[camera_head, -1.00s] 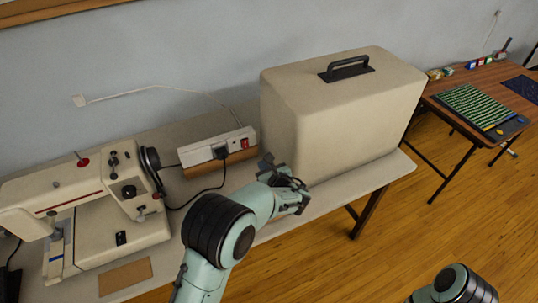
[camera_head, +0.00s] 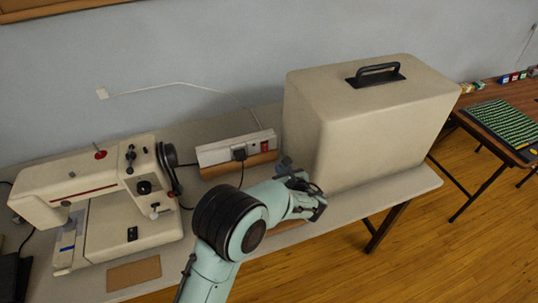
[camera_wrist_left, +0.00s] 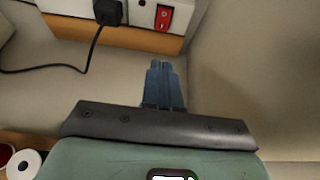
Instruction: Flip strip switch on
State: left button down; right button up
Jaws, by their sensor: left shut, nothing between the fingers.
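The white power strip (camera_head: 222,151) lies on a brown wooden block on the table, with a black plug in it. Its red rocker switch (camera_head: 265,147) is at the right end; the switch also shows in the left wrist view (camera_wrist_left: 164,18), at the top. My left gripper (camera_head: 288,165) is in front of the strip's right end, beside the beige case. In the left wrist view its blue fingers (camera_wrist_left: 164,86) are together and empty, pointing toward the switch with a gap between. Which way the rocker is tipped I cannot tell. My right gripper is not in view.
A beige case (camera_head: 365,130) with a black handle stands close on the right of the strip. A sewing machine (camera_head: 105,200) is on the left. A black cord runs from the plug across the table (camera_head: 405,190). A brown card (camera_head: 134,273) lies at the front.

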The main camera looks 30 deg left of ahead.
aim_at(266, 150)
pick_arm(q)
jog(key=x, duration=0.4)
jog(key=p+x, duration=0.1)
jog(key=x, duration=0.3)
jog(key=r+x, duration=0.1)
jog(key=x, duration=0.3)
jog(key=shift+w+a+r, duration=0.1)
jog(key=shift+w, duration=0.15)
jog(key=shift+f+b, duration=0.3)
jog(key=shift+b, duration=0.05)
jog(key=shift+r, duration=0.25)
jog(key=shift+a, duration=0.1)
jog(key=shift+r, duration=0.1)
